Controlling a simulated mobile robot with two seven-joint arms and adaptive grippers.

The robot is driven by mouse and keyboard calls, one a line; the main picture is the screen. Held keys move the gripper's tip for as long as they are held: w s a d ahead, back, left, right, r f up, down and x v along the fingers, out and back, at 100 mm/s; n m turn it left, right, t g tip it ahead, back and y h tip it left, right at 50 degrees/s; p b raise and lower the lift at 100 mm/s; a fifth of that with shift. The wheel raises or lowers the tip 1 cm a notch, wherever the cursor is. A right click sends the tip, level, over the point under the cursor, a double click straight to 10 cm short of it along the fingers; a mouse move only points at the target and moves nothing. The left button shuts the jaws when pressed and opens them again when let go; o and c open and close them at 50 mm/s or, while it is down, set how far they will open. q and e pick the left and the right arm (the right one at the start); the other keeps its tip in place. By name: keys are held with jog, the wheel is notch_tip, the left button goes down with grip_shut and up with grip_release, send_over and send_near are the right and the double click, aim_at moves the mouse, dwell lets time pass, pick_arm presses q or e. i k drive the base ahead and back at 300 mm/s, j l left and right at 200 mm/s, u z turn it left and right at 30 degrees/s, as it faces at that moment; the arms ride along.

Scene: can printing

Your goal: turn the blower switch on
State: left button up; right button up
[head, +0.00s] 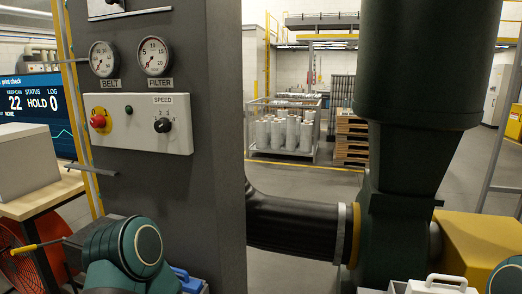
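A pale control box (139,123) is fixed to the dark grey column on the left. It carries a red mushroom button (98,121) on a yellow plate, a small dark green button (129,110), and a black rotary knob (162,125) under the label SPEED. No part is labelled as a blower switch. The large dark green machine (418,65) on the right, joined to a black ribbed duct (292,226), looks like the blower. Teal links of my arms show at the bottom left and bottom right corner. Neither gripper shows.
BELT (103,59) and FILTER (154,57) gauges sit above the box. A screen (38,112) reading HOLD stands at the left, behind a grey box (22,161) on a wooden bench. A red fan (30,262) is below. Open floor and a cart of cylinders (284,130) lie behind.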

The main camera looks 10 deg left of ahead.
aim_at(98, 121)
jog(key=u, duration=0.45)
jog(key=j+u, duration=0.15)
jog(key=u, duration=0.3)
jog(key=j+u, duration=0.1)
jog(key=u, duration=0.35)
